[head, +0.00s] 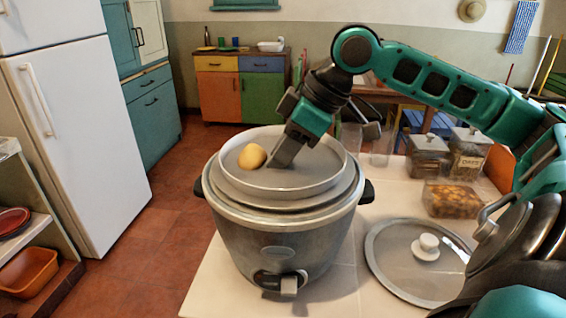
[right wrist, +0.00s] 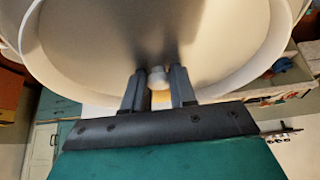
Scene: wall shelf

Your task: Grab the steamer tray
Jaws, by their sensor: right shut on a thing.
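The steamer tray (head: 318,170) is a round, shallow grey dish with a raised rim. It sits level at the top of the rice cooker (head: 270,235); I cannot tell whether a small gap lies beneath it. A yellow, potato-like item (head: 252,156) lies in its left part. My right gripper (head: 282,160) reaches down into the tray's middle. In the right wrist view my right gripper (right wrist: 158,90) has its fingers on both sides of a small pale knob (right wrist: 157,76), which looks like part of the tray. The tray's underside is hidden. My left gripper is not in view.
A round lid with a white knob (head: 427,247) lies on the pale counter right of the cooker. Behind it stand a food container (head: 450,198) and two lidded jars (head: 428,155). Dark pans (head: 515,240) crowd the right. Open floor lies left of the cooker, before the fridge (head: 85,150).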

